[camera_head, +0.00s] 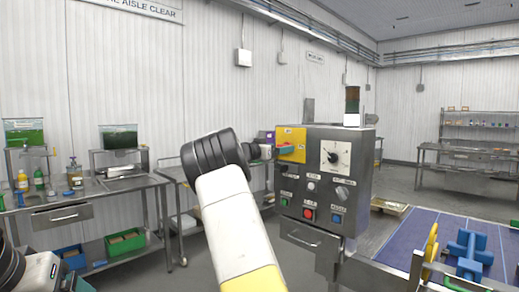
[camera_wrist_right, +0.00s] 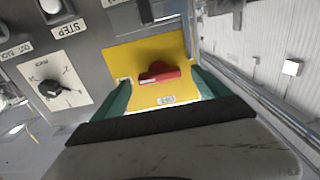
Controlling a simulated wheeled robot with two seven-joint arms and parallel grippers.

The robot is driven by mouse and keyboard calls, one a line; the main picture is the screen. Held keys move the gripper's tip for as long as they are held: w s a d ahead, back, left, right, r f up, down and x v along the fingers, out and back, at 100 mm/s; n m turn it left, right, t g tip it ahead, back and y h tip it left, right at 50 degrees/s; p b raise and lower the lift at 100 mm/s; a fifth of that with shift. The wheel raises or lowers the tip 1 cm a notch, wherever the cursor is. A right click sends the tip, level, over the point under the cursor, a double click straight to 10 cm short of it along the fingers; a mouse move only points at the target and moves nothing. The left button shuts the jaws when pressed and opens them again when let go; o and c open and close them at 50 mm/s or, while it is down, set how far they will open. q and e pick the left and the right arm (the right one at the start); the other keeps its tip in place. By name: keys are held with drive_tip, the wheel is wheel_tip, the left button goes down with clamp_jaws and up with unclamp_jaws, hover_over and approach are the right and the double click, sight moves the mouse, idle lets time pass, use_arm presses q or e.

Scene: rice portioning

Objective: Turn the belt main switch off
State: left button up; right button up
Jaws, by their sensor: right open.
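The belt main switch is a red handle (camera_wrist_right: 158,74) on a yellow plate (camera_wrist_right: 150,50). In the right wrist view, which shows the panel upside down, the handle lies crosswise, roughly parallel to the plate's long edges. The yellow plate (camera_head: 292,136) is at the upper left of the grey control box in the head view. My right gripper (camera_wrist_right: 163,92) is open, with one green finger on each side of the handle. I cannot tell whether the fingers touch it. My right arm hides part of the box's left side in the head view. My left gripper is out of view.
The control box (camera_head: 365,160) also has a black rotary dial (camera_head: 334,156), a red button (camera_head: 308,214) and other buttons. A blue conveyor belt (camera_head: 425,222) runs at the right. A steel bench (camera_head: 95,190) with bottles stands at the left.

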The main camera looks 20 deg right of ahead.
drive_tip(key=shift+w+d, duration=0.25)
drive_tip(key=shift+d, duration=0.45)
drive_tip(key=c, duration=1.4)
